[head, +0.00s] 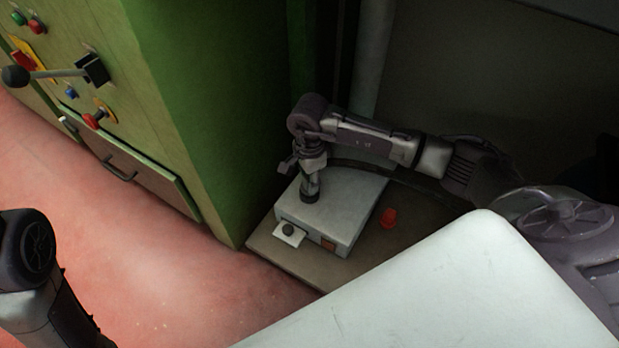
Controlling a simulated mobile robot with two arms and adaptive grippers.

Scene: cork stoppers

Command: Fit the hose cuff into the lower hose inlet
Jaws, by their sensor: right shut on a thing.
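My right gripper (309,170) points down over a light grey box (345,202) and is shut on the hose cuff (310,187), a short dark upright cylinder. The cuff's black lower end appears at the box's top, near its left side. I cannot tell whether it touches the top or sits in an opening. A dark hose (400,174) curves away to the right behind the gripper. A white plate (298,239) with a dark round feature shows at the box's front. I cannot tell which feature is the lower hose inlet. My left gripper is out of view; only part of that arm shows.
The box stands on a brown board (277,256). A red object (388,218) stands right of the box. A green cabinet (205,120) with knobs and a lever rises at left. A white surface (450,290) fills the front right. Red floor is open at left.

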